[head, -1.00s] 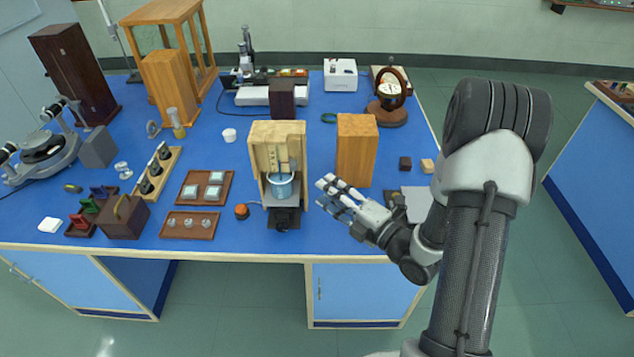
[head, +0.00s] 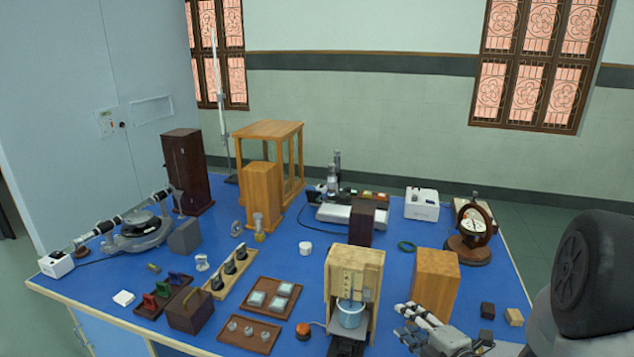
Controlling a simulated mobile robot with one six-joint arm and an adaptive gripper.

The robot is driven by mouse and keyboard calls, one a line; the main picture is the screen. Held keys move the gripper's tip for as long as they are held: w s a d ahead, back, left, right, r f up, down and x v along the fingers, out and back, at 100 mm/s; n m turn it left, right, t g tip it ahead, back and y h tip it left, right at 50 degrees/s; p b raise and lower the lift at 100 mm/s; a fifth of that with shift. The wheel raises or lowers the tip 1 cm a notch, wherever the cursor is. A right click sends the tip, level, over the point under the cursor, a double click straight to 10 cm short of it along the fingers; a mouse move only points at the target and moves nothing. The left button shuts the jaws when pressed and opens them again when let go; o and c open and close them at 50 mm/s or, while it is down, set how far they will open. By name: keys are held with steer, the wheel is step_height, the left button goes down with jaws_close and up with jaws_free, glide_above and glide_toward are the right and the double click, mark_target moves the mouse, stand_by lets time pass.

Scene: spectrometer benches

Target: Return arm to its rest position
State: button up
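My gripper (head: 404,322) is at the bottom of the head view, to the right of an open-fronted wooden stand holding a blue beaker (head: 350,314). Its fingers are spread apart, and I see nothing between them. It is in front of an upright wooden block (head: 434,280), apart from the stand as far as I can tell. My arm bends in from the lower right corner, with a large dark joint there. Its lower links are cut off by the frame.
The blue bench (head: 390,262) is crowded. A round dial instrument (head: 476,228) stands behind. Trays of small parts (head: 249,334) and an orange knob (head: 303,331) are left of the stand. The bench's right side has some bare surface.

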steer(key=s+d+r+m+g+h, duration=0.2)
steer(key=s+r+m+g+h, duration=0.3)
steer(key=s+r+m, duration=0.45)
steer(key=s+a+r+m+g, duration=0.1)
steer(key=s+a+m, duration=0.3)
steer(key=s, duration=0.5)
steer(key=s+a+r+m+g, duration=0.1)
steer(key=s+a+m+g, duration=0.2)
steer(key=s, duration=0.7)
steer(key=a+m, duration=0.2)
steer(key=m, duration=0.2)
steer(key=shift+a+r+y, duration=0.25)
steer(key=shift+r+y, duration=0.05)
steer(key=shift+w, duration=0.1)
